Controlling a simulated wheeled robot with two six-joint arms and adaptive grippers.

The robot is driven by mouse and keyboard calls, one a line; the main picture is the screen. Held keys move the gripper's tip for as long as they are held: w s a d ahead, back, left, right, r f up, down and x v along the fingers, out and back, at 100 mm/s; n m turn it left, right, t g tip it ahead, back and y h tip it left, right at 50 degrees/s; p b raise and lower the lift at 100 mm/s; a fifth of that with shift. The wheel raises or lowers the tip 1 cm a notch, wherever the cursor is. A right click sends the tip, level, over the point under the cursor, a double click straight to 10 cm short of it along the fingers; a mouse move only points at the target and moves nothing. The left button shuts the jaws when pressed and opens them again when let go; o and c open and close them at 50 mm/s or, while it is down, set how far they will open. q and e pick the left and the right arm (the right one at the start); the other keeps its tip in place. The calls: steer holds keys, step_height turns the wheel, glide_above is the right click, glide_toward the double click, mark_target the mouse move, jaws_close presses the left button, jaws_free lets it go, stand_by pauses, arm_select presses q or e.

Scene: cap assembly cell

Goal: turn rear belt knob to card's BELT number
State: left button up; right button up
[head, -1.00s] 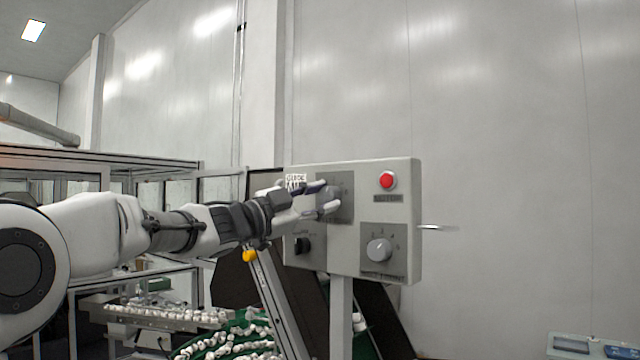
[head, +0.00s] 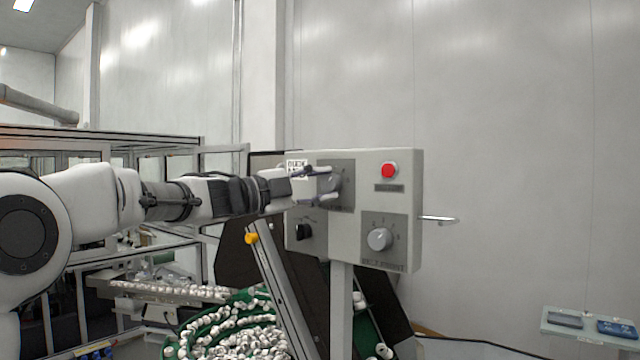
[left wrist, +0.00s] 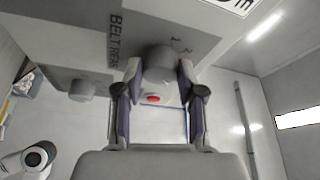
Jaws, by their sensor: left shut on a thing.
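The knob's pointer is not clear. My right gripper is out of view.
The panel also carries a red button (head: 389,170), a lower right grey knob (head: 379,239) and a black switch (head: 303,232). A metal rod (head: 438,219) sticks out to the right. A green bin of white caps (head: 235,325) lies below. A tray (head: 550,322) stands at lower right.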

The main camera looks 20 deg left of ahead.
arm_select(q)
steer(key=shift+r, duration=0.1)
steer(key=o, duration=1.1)
steer(key=shift+o, duration=0.2)
steer(key=shift+w, duration=0.2)
steer(key=v, duration=1.1)
steer(key=shift+s+a+f, duration=0.25)
steer(key=shift+s+f, duration=0.05)
